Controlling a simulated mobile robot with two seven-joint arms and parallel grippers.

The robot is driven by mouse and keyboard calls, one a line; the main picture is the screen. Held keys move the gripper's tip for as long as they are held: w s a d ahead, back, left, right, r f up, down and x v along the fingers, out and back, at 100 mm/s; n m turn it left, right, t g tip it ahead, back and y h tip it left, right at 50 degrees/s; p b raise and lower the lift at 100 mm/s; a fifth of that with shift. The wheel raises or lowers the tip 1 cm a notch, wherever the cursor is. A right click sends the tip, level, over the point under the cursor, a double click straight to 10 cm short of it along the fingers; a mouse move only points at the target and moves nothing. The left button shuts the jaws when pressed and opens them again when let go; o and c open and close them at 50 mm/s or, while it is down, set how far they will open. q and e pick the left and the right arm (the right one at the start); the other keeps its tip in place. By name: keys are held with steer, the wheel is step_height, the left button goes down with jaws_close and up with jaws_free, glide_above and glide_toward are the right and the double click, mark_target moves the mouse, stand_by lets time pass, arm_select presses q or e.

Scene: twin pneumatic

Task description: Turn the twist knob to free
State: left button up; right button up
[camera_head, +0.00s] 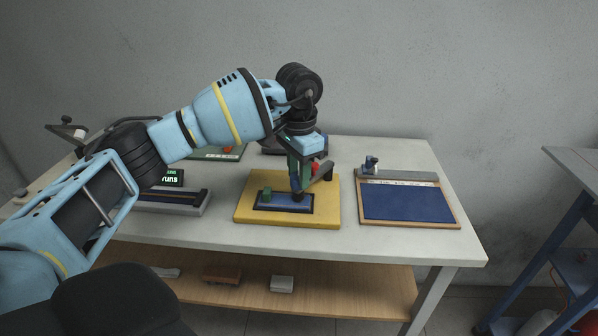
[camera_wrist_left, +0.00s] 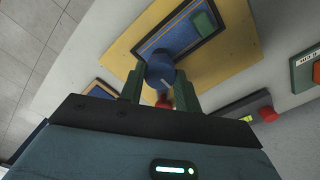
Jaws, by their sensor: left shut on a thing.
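A yellow board (camera_head: 327,212) lies on the table with a dark-framed blue panel (camera_head: 285,203) on it. The blue twist knob (camera_wrist_left: 160,70) shows in the left wrist view, with a pale mark on its side. My left gripper (camera_head: 299,186) points down over the panel from above. In the left wrist view its two green fingers (camera_wrist_left: 160,88) are on either side of the knob and shut on it. A green block (camera_head: 267,194) stands on the panel's left part and also shows in the wrist view (camera_wrist_left: 203,24). My right gripper is out of view.
A wood-framed blue tray (camera_head: 458,221) stands right of the board. A grey device with a display (camera_head: 172,181) stands to the left. A red button (camera_wrist_left: 268,114) shows beside the board in the wrist view. The table's front strip is clear.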

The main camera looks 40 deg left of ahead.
mark_target(298, 176)
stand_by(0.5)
arm_select(q)
steer(key=o, duration=1)
steer(key=shift+r, duration=3.95)
